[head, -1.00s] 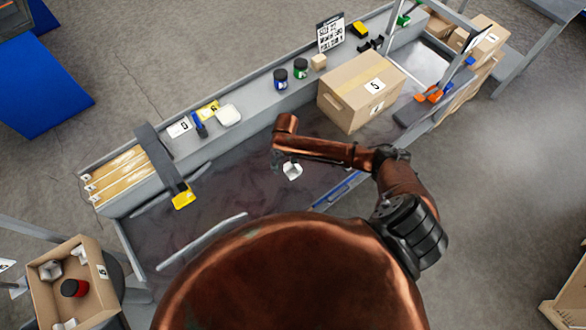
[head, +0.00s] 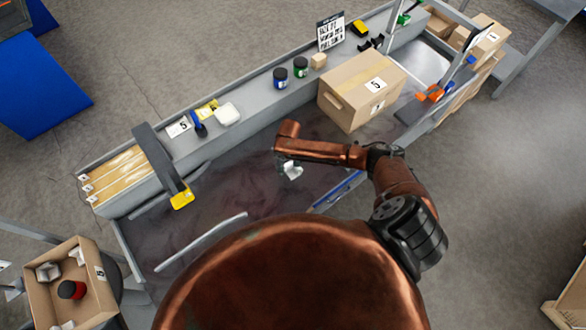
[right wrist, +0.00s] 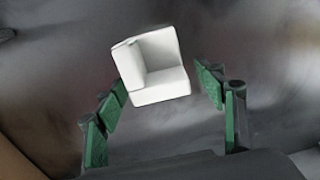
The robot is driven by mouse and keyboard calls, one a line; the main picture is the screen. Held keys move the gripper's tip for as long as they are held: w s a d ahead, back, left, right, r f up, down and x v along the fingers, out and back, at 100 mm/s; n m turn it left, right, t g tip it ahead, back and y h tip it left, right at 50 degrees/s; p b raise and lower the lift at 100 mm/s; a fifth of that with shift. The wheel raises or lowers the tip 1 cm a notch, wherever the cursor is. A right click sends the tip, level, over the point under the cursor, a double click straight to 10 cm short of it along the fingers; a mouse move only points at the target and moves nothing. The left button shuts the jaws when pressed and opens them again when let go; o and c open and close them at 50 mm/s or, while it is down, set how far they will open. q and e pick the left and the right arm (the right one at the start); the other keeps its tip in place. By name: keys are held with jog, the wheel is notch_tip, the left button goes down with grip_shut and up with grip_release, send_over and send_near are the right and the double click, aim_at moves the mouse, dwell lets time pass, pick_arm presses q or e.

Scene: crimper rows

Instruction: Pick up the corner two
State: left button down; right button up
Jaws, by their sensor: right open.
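A small white corner piece (head: 292,170) lies on the dark worktop under my right forearm in the head view. In the right wrist view the corner piece (right wrist: 154,68) sits between and just beyond the green-padded fingertips. My right gripper (right wrist: 162,92) is open around it, with a gap at each side. In the head view the right gripper is mostly hidden under my copper arm. My left gripper does not show.
The open carton (head: 98,300) also holds a red-topped jar (head: 72,290). Jars (head: 280,77), a yellow-handled tool (head: 182,199) and a grey strip (head: 205,242) surround clear worktop.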

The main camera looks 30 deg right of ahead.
jog(key=shift+c, duration=0.2)
jog(key=c, duration=0.8)
jog(key=shift+o, duration=0.2)
jog(key=shift+r, duration=0.15)
